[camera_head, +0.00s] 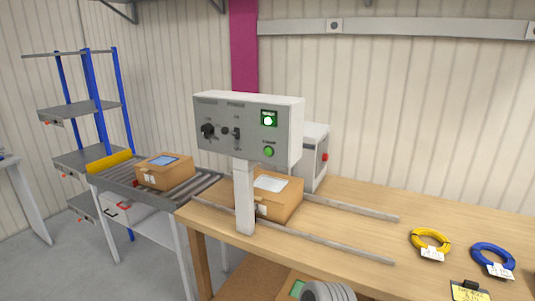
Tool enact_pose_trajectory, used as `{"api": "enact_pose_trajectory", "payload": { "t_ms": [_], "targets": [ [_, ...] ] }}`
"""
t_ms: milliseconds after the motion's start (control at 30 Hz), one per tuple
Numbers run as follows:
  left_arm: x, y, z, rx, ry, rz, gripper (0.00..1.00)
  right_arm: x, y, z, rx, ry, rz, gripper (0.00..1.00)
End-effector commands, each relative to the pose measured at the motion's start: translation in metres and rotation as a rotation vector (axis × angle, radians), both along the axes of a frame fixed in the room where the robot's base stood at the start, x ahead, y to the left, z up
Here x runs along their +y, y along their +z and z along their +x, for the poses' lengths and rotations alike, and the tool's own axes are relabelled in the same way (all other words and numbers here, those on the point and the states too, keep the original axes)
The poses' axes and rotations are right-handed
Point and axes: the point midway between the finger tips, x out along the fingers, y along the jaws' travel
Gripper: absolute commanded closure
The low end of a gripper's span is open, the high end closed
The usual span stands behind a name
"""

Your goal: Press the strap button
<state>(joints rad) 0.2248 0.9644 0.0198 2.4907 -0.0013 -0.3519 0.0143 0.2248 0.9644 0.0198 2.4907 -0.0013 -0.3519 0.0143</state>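The control panel (220,140) is a grey-faced white box on a post (244,195) at the table's front left. A round green button (268,151) sits at its lower right, under a small label too blurred to read for certain; it looks like the strap button. Above it a square green lamp (268,118) is lit. A black knob (207,131) and a toggle switch (236,133) are on the left and middle of the panel. Neither of my grippers is in view, and nothing covers the green button.
A cardboard box (285,205) is behind the post, between two metal rails (335,248). Yellow (430,240) and blue cable coils (491,260) lie at right on the wooden table (375,225). Another box (165,172) is on the roller conveyor (203,186). Grey ribbed coils (328,291) show below.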

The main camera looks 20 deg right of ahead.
Motion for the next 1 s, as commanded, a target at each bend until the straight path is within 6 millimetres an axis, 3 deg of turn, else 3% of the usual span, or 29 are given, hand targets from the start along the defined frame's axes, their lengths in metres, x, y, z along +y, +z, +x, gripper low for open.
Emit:
{"api": "enact_pose_trajectory", "payload": {
  "t_ms": [33,200,1000],
  "targets": [
    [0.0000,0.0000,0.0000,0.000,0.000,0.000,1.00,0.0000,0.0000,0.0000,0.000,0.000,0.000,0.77],
    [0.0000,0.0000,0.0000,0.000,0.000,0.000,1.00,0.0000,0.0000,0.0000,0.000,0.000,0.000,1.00],
    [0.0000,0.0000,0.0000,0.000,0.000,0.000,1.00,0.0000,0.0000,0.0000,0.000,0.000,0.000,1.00]
  ]
}}
